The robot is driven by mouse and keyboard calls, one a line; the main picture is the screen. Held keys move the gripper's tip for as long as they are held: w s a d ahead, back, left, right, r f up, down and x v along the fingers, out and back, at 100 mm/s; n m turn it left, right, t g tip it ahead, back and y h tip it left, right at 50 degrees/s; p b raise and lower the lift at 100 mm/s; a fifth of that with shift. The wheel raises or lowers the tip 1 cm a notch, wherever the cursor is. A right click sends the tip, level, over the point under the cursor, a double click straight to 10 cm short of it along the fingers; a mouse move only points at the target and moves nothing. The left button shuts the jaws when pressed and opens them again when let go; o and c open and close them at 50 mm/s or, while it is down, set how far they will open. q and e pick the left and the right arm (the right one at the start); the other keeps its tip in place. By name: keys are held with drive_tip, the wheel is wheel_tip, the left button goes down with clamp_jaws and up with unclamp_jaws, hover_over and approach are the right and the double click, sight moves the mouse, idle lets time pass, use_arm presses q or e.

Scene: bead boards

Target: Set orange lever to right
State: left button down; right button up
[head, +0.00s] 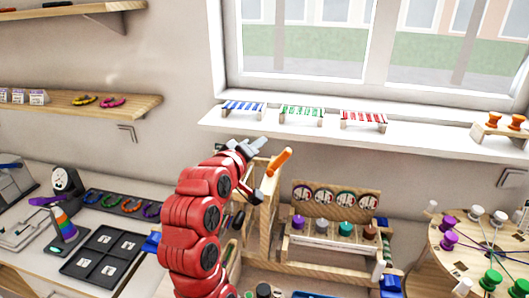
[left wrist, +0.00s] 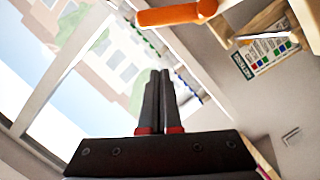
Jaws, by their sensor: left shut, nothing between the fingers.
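The orange lever (head: 280,161) stands up on a wooden frame (head: 262,222) in the middle of the head view, its handle tilted toward the upper right. My left gripper (head: 259,143) is raised just left of the lever in the head view. Its dark fingers (left wrist: 160,72) are together and empty in the left wrist view, with a visible gap to the handle. The arm hides part of the wooden frame. My right gripper is not in view.
A wooden rack (head: 335,200) with dials and coloured knobs stands right of the frame. A round board (head: 467,258) with pegs and strings is at the far right. A black tray (head: 103,254) lies at left. The windowsill (head: 410,142) holds small striped benches.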

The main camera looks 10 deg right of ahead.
use_arm(q)
drive_tip(key=f+b+v, duration=0.1)
drive_tip(key=b+v, duration=0.1)
drive_tip(key=v, duration=0.6)
drive_tip(key=shift+s+r, duration=0.35)
drive_tip(key=shift+s, duration=0.15)
